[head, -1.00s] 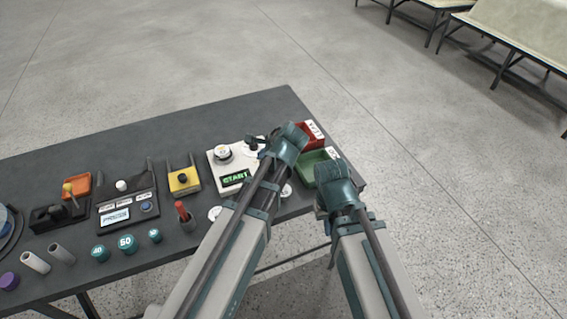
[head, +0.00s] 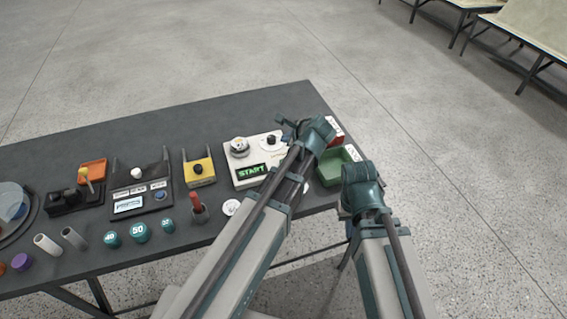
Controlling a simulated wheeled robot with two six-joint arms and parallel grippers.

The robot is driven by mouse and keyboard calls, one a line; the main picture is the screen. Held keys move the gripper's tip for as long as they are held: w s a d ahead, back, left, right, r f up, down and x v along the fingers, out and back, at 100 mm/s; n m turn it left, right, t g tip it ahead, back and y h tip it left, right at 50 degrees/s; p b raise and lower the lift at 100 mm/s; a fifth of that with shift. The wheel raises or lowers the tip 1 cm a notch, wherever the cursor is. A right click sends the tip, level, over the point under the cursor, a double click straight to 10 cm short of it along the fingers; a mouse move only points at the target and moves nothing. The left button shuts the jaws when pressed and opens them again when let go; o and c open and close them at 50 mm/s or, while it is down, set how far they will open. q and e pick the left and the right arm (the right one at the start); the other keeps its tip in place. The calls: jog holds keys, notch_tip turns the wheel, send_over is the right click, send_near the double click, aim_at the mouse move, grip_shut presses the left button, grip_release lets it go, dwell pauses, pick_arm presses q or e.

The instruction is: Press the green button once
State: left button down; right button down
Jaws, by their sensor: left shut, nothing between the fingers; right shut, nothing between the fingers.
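A white box with a lit green START display (head: 251,171) stands near the right end of the table; a round white-topped control (head: 239,147) is on its top. No green button can be made out; part of the box is hidden behind my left arm. My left gripper (head: 288,125) is shut and empty, over the far right corner of the box. My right gripper (head: 346,212) is mostly hidden by its own wrist, near the table's front right corner; it is shut and holds nothing.
A yellow box with a black button (head: 199,171), a dark panel (head: 141,193), a red-handled tool in a cup (head: 197,208) and teal numbered weights (head: 139,232) stand left. The back is clear.

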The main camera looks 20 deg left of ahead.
pick_arm(q)
notch_tip(320, 180, down, 8)
jog(key=b, duration=0.7)
dwell(1.7)
jog(key=shift+f+b, duration=0.3)
jog(key=shift+b, duration=0.2)
jog(key=shift+f+b, duration=0.45)
dwell(0.4)
jog(key=shift+r+p, duration=0.9)
notch_tip(320, 180, up, 5)
jog(key=p, duration=0.5)
